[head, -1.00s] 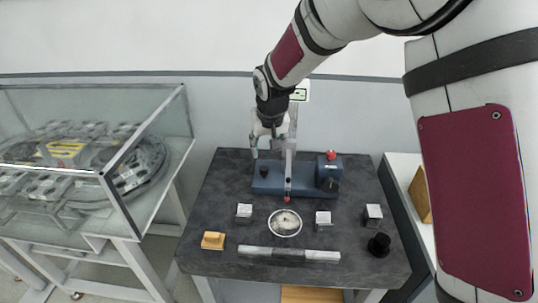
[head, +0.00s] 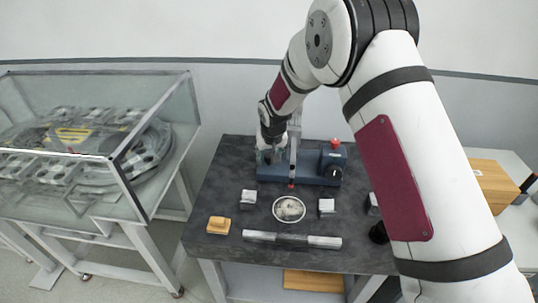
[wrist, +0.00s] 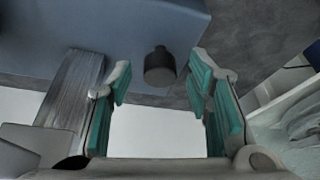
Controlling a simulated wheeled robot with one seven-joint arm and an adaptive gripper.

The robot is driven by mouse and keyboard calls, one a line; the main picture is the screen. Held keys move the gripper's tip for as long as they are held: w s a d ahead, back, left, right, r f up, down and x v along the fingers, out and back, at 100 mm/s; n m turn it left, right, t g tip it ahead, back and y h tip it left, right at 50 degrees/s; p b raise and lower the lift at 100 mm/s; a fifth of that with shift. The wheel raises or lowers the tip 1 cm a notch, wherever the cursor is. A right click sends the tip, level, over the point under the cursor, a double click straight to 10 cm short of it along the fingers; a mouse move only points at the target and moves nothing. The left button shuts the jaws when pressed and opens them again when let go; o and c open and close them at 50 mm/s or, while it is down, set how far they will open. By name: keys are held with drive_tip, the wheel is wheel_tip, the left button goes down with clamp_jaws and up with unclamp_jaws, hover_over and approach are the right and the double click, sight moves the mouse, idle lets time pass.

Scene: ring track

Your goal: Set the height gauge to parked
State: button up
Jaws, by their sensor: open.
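The height gauge has a blue base (head: 315,177) at the back of the dark table, with a pale upright column (head: 293,150) and a red-tipped part at its foot. A red knob (head: 335,143) tops the block at its right end. My gripper (head: 270,158) is in front of the gauge's left part, left of the column, and hides it partly. In the wrist view, my gripper (wrist: 160,95) is open with teal pads. A short black knob (wrist: 159,68) shows between the fingertips, near the blue base (wrist: 140,30); contact is not visible. A grey metal bar (wrist: 75,90) lies left of the fingers.
On the dark table (head: 225,170) are a round white dish (head: 289,209), metal blocks (head: 248,199) (head: 326,207), a yellow block (head: 218,225) and a long metal bar (head: 291,239). A glass-cased ring track (head: 90,140) stands left. A wooden box (head: 492,185) is right.

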drive_tip(key=shift+f, duration=0.1)
drive_tip(key=shift+c, duration=0.6)
clamp_jaws()
drive_tip(key=d, duration=1.4)
drive_tip(key=shift+s+d, duration=0.25)
drive_tip(key=shift+d, duration=0.15)
drive_tip(key=shift+o, duration=0.6)
unclamp_jaws()
drive_tip(key=shift+d, duration=0.1)
drive_tip(key=a+v, duration=0.1)
drive_tip(key=v, duration=1.1)
drive_tip(key=shift+d, duration=0.35)
